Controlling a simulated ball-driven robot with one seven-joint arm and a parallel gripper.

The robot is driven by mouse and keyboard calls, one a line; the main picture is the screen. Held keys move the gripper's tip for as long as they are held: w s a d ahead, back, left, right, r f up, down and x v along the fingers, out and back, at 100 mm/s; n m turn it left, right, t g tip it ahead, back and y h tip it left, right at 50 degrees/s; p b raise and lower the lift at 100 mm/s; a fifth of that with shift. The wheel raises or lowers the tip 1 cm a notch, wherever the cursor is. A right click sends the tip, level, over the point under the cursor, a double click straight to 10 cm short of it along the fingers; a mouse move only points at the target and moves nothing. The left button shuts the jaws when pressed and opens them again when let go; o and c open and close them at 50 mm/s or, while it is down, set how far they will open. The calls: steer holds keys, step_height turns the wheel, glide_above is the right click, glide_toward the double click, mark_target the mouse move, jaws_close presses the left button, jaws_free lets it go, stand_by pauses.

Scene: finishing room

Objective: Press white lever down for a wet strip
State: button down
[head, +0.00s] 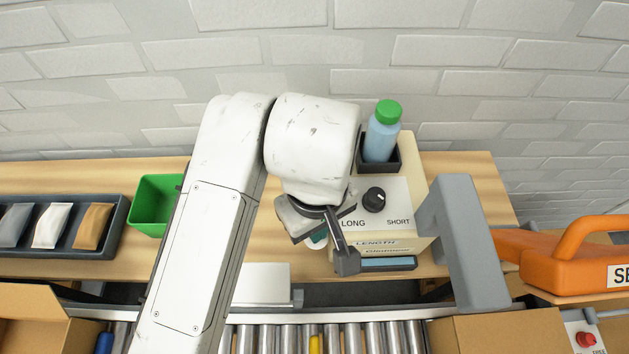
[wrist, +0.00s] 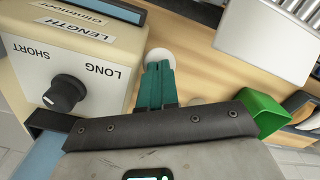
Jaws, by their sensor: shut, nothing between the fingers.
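The cream tape dispenser (head: 407,192) stands on the wooden bench, with a black knob (head: 374,199) between the words LONG and SHORT. It also shows at left in the wrist view (wrist: 108,50). A round white piece (wrist: 159,57) shows just beyond my fingertips, beside the dispenser; it may be the white lever's end, but its shaft is hidden. My gripper (head: 318,238) is shut and empty, its teal fingers (wrist: 158,68) together close to the white piece. I cannot tell whether they touch. In the head view, my arm hides much of this area.
A blue bottle with a green cap (head: 382,133) stands in a black holder at the dispenser's back. A large grey handle (head: 465,240) rises at its right. A green bin (head: 158,203) and a tray of packets (head: 115,232) lie left. A roller conveyor (head: 375,338) runs in front.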

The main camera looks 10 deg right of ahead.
steer(key=shift+f, duration=0.5)
steer(key=shift+s+f+b, duration=0.1)
steer(key=shift+f+b, duration=0.1)
steer(key=shift+b, duration=0.15)
steer(key=shift+f, duration=0.2)
steer(key=shift+r, duration=0.1)
step_height(320, 180, up, 10)
steer(key=w+p, duration=0.2)
steer(key=p, duration=0.7)
steer(key=shift+w+d+f, duration=0.15)
steer(key=shift+d+f, duration=0.05)
stand_by(0.4)
stand_by(0.5)
